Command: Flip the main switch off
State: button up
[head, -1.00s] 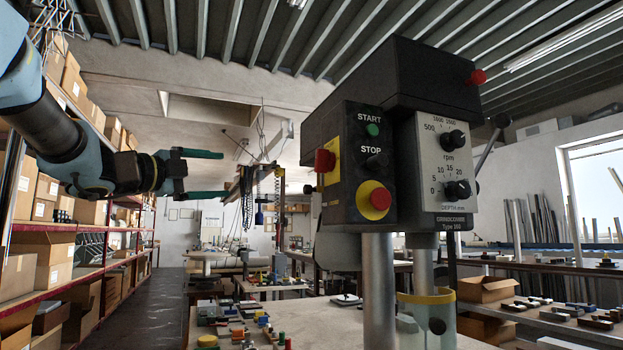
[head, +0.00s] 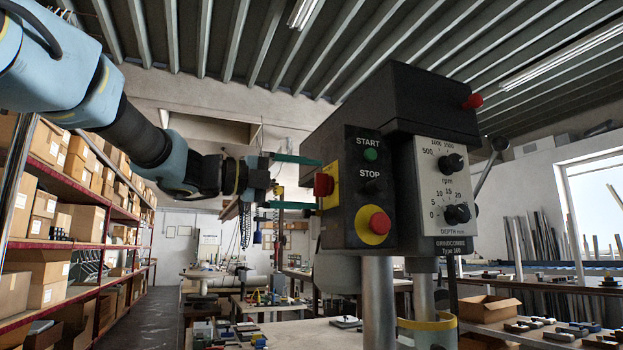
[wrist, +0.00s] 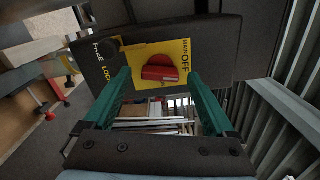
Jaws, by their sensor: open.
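The main switch is a red knob (head: 324,184) on a yellow plate on the left side of the black machine head (head: 378,150). In the wrist view the red knob (wrist: 160,72) sits on the yellow plate (wrist: 158,62), which carries the words MAIN and OFF. My gripper (head: 316,183) is open, its two green fingers pointing at the plate. In the wrist view my gripper (wrist: 157,80) has its fingertips on either side of the knob, left and right of it. Whether the fingers touch the plate or knob is unclear.
A steel column (head: 378,300) stands below. Shelves with boxes (head: 45,270) line the left.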

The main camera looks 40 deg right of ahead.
jog(key=shift+s+d, duration=0.25)
jog(key=shift+d, duration=0.3)
jog(key=c, duration=1.4)
jog(key=n+p, duration=0.2)
jog(key=n, duration=0.1)
jog(key=o, duration=1.4)
